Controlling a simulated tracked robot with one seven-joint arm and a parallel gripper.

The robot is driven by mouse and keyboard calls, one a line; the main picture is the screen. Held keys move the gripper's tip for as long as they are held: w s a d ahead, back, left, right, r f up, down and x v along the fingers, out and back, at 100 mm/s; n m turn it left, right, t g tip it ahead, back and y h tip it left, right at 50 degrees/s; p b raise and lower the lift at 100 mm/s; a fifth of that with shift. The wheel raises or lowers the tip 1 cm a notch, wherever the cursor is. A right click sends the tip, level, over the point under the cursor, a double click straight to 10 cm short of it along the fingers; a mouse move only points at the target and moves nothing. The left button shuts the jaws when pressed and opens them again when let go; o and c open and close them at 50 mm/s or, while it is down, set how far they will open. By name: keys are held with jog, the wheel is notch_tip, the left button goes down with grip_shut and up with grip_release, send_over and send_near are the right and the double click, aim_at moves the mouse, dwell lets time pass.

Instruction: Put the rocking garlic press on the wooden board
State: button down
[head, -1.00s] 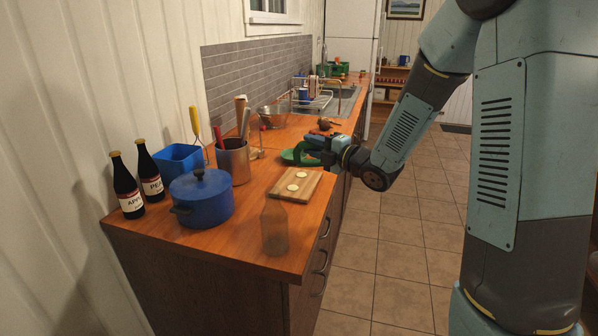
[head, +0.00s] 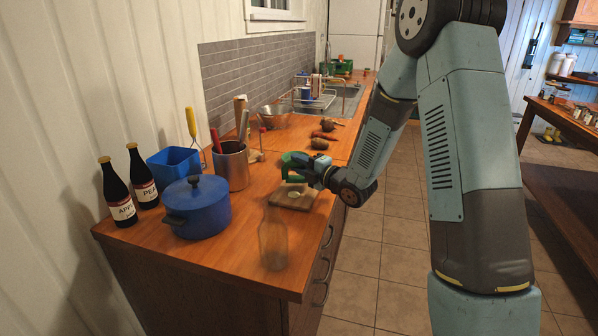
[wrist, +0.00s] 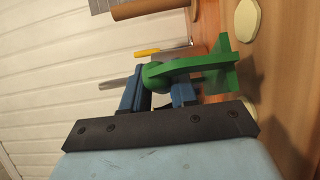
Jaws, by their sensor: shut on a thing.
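The rocking garlic press is green, with a curved body and a flared end. It is held in my gripper (head: 312,175) and shows in the head view (head: 292,162). In the wrist view the press (wrist: 205,68) lies across the blue fingers of my gripper (wrist: 160,86), which are shut on it. The press is over the board's far part. A shadow beside it suggests a small gap, but I cannot tell exactly.
A clear glass bottle (head: 272,240) stands in front of the board. A blue pot (head: 198,208), a utensil holder (head: 231,167), a blue bin (head: 174,166) and two dark bottles (head: 119,196) stand to the left. Brown vegetables (head: 319,144) lie behind the board.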

notch_tip(320, 180, down, 3)
jog(key=shift+d+r, duration=0.1)
jog(key=shift+r, duration=0.05)
jog(key=shift+s+r, duration=0.1)
jog(key=c, duration=0.9)
grip_release()
